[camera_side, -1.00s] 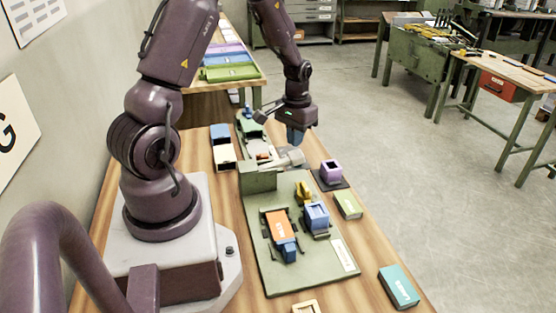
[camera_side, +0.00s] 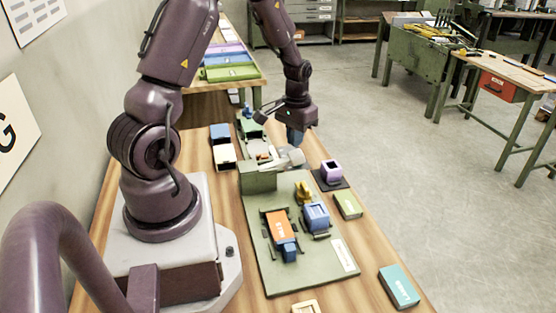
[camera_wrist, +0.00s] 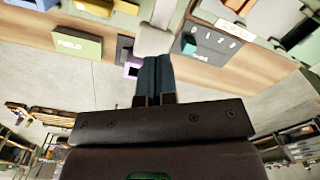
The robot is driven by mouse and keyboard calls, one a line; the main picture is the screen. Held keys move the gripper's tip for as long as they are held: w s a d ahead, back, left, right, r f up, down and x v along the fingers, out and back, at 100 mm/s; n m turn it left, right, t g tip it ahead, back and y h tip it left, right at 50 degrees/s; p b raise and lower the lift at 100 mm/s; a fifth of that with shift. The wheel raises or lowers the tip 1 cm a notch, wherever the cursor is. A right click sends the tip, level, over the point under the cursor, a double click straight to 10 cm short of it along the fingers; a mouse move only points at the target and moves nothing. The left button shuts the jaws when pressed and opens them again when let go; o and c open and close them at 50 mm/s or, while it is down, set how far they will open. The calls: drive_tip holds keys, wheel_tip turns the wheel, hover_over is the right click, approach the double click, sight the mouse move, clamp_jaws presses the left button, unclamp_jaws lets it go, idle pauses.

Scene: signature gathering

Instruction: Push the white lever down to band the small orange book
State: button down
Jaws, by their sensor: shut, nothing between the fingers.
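The white lever (camera_side: 285,159) stands out from a green block (camera_side: 258,178) at the far end of the green board in the side view. Its pale end also shows in the wrist view (camera_wrist: 154,40), at my fingertips. My gripper (camera_side: 295,140) is shut and empty, pointing down, just above or at the lever's end; I cannot tell if they touch. Its closed blue fingers show in the wrist view (camera_wrist: 154,78). The small orange book (camera_side: 279,228) lies in a holder on the green board (camera_side: 275,279), with a blue block (camera_side: 287,250) at its near end.
A blue block (camera_side: 316,216) and a yellow part (camera_side: 304,192) stand on the board. A purple holder (camera_side: 331,171), a green book (camera_side: 348,205) and a teal book (camera_side: 398,286) lie along the right table edge. Boxes (camera_side: 223,146) stand left of the lever.

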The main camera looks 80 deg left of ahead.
sight(295, 152)
drive_tip(key=shift+f, duration=3.65)
drive_tip(key=shift+r, duration=0.15)
idle(0.5)
drive_tip(key=shift+r, duration=4.4)
drive_tip(key=shift+s, duration=0.1)
drive_tip(key=shift+s+d+f+g, duration=0.2)
drive_tip(key=shift+s+d+g, duration=0.1)
drive_tip(key=shift+s+d, duration=0.25)
drive_tip(key=s+d+r+m+t, duration=0.3)
drive_tip(key=s+d+r, duration=0.1)
drive_tip(key=d+r, duration=0.6)
drive_tip(key=s+d+r+m+t, duration=0.3)
drive_tip(key=s+d+r, duration=0.2)
drive_tip(key=d+r, duration=0.6)
drive_tip(key=shift+r, duration=0.25)
